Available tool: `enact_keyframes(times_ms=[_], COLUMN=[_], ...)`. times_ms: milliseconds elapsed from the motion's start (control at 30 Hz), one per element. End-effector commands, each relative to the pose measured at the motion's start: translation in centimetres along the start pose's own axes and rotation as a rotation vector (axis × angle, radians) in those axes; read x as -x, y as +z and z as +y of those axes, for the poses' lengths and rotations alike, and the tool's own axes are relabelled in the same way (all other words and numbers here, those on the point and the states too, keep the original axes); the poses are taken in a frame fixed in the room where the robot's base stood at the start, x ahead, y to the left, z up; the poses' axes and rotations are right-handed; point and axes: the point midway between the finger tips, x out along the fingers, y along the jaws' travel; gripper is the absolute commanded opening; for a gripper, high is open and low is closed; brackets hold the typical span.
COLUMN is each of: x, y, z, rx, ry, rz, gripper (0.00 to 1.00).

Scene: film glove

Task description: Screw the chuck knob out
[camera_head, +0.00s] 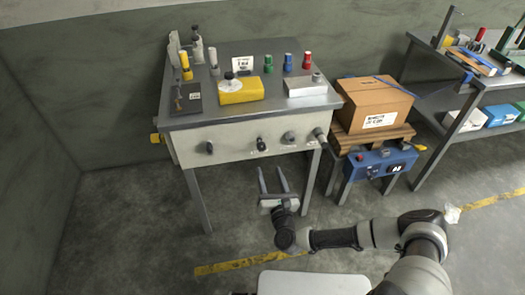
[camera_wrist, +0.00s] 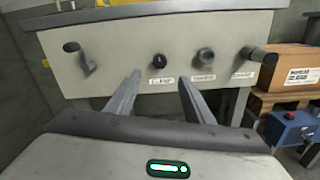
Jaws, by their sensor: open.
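The front panel (camera_head: 225,143) of a workbench carries several controls. In the wrist view they are a crank-like handle (camera_wrist: 78,55) at left, a round black knob (camera_wrist: 158,62), a grey knob (camera_wrist: 205,56) and a dark-tipped lever (camera_wrist: 260,56) at right. Small labels sit under the right three, too blurred to read surely, so I cannot tell which is the chuck knob. My gripper (camera_head: 272,168) is open and empty, below and in front of the panel. In the wrist view its fingers (camera_wrist: 160,78) point toward the black knob, apart from it.
The bench top (camera_head: 245,57) holds a yellow block (camera_head: 240,92), a grey box and several coloured bottles. To the right, a cardboard box (camera_head: 373,102) rests on a wooden pallet above a blue unit (camera_head: 372,163). Shelving stands at far right. The floor before the bench is clear.

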Motion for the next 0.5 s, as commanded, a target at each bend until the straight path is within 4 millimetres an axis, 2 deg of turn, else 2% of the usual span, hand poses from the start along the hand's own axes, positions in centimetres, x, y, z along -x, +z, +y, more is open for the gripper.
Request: enact_keyframes(times_ms=[33,300,500], x=[-1.2,-7.1,-10.4], y=[0.1,0.1,0.0], z=[0.1,0.2,0.1], rx=[0.004,0.004,0.005], ry=[0.001,0.002,0.002], rz=[-0.002,-0.001,0.001], gripper=[0.48,0.48,0.48])
